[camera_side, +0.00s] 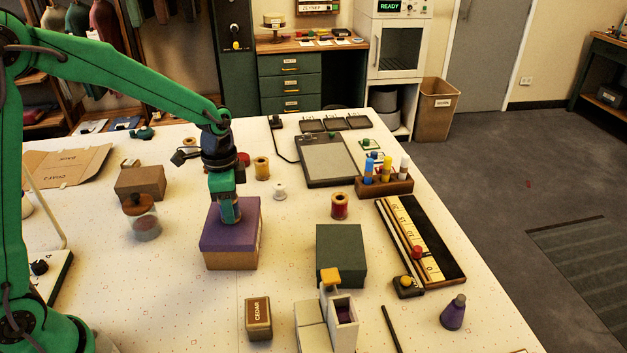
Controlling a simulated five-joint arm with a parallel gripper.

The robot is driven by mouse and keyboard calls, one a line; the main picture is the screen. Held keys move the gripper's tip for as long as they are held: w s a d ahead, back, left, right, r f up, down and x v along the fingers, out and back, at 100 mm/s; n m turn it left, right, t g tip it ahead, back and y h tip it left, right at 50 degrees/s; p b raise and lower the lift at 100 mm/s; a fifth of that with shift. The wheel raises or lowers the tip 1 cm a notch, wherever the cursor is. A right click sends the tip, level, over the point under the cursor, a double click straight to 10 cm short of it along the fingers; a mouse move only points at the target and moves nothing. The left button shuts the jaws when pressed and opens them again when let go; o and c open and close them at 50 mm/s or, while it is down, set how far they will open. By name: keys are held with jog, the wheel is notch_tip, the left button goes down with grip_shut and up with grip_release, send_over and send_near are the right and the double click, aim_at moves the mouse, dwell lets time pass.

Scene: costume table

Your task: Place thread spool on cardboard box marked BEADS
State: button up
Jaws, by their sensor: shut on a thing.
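My gripper (230,216) points down over a box with a purple lid and tan cardboard sides (231,258). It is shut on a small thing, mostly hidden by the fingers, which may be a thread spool. The fingertips are low over the lid; I cannot tell whether the held thing touches it. No BEADS marking is readable on this box. Other spools stand on the table: a yellow one (262,168), a white one (280,190) and a red-orange one (340,206).
A plain brown box (140,183) and a lidded jar (142,218) stand left. A dark green box (341,254), a CEDAR block (258,318) and a ruler tray (420,240) stand right and in front. A rack of colored bottles (385,187) is behind.

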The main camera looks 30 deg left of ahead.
jog(key=shift+f, duration=0.1)
jog(key=o, duration=1)
notch_tip(320, 180, up, 12)
jog(key=shift+r, duration=0.15)
jog(key=shift+s, duration=0.1)
dwell(0.5)
